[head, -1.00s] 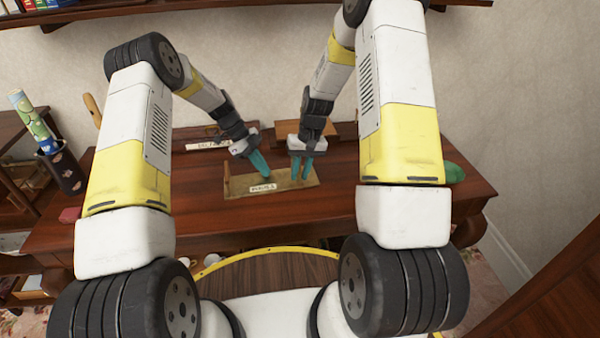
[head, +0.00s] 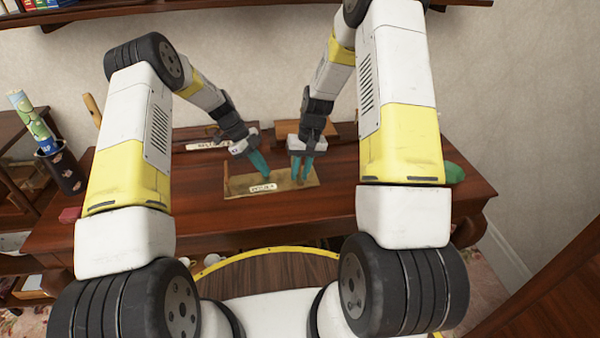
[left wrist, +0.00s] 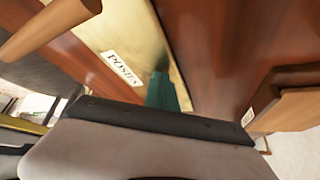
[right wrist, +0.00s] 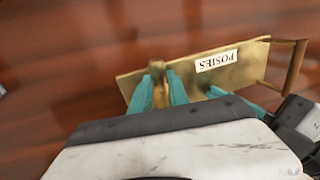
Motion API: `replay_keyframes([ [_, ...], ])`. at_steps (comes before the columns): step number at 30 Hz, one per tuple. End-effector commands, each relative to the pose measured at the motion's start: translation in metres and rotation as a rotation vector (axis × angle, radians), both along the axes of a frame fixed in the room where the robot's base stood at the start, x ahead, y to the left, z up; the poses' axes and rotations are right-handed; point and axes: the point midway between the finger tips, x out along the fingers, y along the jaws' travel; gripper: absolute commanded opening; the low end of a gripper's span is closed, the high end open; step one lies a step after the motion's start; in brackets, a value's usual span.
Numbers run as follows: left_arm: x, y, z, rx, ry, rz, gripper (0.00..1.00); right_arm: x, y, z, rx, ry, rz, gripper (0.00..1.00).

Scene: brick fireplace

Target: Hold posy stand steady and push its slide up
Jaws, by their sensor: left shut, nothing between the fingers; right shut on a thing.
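The posy stand (head: 240,186) is a flat brass-coloured plate with a white label (head: 263,188), on the dark wooden table. The label reads POSIES in the right wrist view (right wrist: 217,61). My right gripper (head: 301,178) is shut on a small brass-coloured post (right wrist: 157,80) near the stand's right end. My left gripper (head: 265,174) is shut and empty, its fingertips low over the stand near its middle; I cannot tell whether they touch it. A wooden bar (right wrist: 291,62) stands at the stand's other end. I cannot tell which part is the slide.
The table (head: 400,190) is clear in front of the stand and to its right. Behind stand a labelled strip (head: 208,144) and a wooden block (head: 287,130). A green object (head: 453,173) lies at the right, a red one (head: 70,214) at the left edge.

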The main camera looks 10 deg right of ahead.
Motion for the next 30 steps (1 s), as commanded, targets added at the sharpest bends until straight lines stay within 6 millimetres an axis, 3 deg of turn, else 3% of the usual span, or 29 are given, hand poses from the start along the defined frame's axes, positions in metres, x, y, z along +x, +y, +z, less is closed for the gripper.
replay_keyframes([
  [1,-0.004,0.003,-0.007,0.008,0.009,-0.001,0.00,0.000,0.000,0.000,0.000,0.000,0.000,0.00],
  [11,-0.004,0.003,-0.007,0.008,0.009,-0.001,0.00,0.000,0.000,0.000,0.000,0.000,0.000,0.00],
  [20,-0.004,0.003,-0.007,0.007,0.009,-0.001,0.00,0.000,0.000,0.034,0.000,-0.001,0.002,0.00],
  [27,-0.003,0.003,-0.007,0.008,0.007,0.001,0.00,0.000,0.000,0.035,0.000,0.000,0.001,0.00],
  [28,-0.003,0.003,-0.007,0.008,0.007,0.001,0.00,0.000,0.000,0.035,0.000,-0.001,0.001,0.23],
  [30,-0.003,0.003,-0.007,0.008,0.007,0.001,0.00,0.000,0.000,0.035,0.001,0.000,0.001,0.36],
])
